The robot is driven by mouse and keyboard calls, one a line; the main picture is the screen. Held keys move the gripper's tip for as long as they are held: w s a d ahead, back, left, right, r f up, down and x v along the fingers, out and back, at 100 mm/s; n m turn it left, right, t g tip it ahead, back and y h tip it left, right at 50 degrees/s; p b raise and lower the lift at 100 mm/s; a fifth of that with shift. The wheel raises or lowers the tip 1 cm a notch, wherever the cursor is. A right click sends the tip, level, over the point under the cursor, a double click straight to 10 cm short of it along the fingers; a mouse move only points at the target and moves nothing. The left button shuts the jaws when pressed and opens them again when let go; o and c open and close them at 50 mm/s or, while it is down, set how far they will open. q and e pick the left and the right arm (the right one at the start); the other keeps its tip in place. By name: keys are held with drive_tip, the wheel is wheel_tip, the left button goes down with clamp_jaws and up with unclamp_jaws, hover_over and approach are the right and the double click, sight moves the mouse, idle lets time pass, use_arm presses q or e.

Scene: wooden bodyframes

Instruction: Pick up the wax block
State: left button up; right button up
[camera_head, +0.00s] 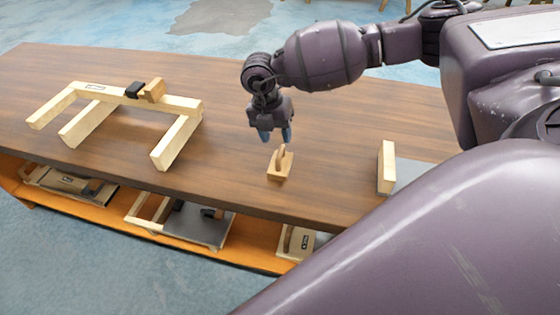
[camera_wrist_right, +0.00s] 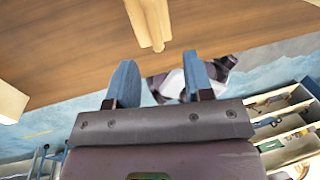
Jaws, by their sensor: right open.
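A small light-wood block with a raised, rounded handle (camera_head: 280,165), which I take to be the wax block, stands on the brown table near its front edge. It also shows at the top of the right wrist view (camera_wrist_right: 148,20), cut off by the frame's upper edge. My right gripper (camera_head: 275,135) hangs just above and behind the block in the head view, fingers pointing down. In the wrist view its two blue-grey fingers (camera_wrist_right: 160,82) are apart with nothing between them, and the block lies beyond them. My left gripper is not in view.
A pale wooden frame (camera_head: 130,103) with a dark and wooden piece (camera_head: 146,90) on it lies on the table's left. An upright wooden piece (camera_head: 387,167) stands to the right. The shelf below (camera_head: 120,222) holds several items. The tabletop around the block is clear.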

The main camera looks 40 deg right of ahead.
sight(279, 152)
drive_tip(key=f, duration=0.5)
drive_tip(key=f+b, duration=0.1)
drive_tip(key=f, duration=0.1)
drive_tip(key=shift+s+d+f, duration=0.25)
drive_tip(key=shift+d+f, duration=0.05)
drive_tip(key=shift+d, duration=0.1)
clamp_jaws()
